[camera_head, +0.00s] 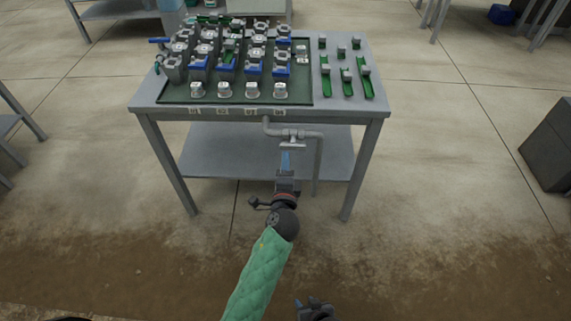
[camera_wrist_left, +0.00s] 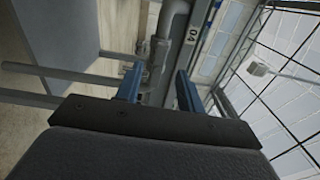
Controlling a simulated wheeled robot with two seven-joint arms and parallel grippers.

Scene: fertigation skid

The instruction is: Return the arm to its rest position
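My left gripper (camera_head: 286,158) reaches up to the front of the skid table, its blue fingertips just below a grey valve with a T-shaped handle (camera_head: 292,144). In the left wrist view the two blue fingers (camera_wrist_left: 159,88) stand apart with nothing clasped between them. A grey pipe and fitting (camera_wrist_left: 155,55) show beyond the gap; I cannot tell whether the fingers touch anything. My right gripper (camera_head: 314,309) is low at the bottom edge of the head view, partly cut off, and its opening is unclear.
The grey table (camera_head: 376,118) carries a dark green tray (camera_head: 168,98) with several valve-like units and cups, and green strips at the right. A pipe (camera_head: 319,165) bends down at its front. A lower shelf (camera_head: 225,155) lies behind. The floor in front is clear.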

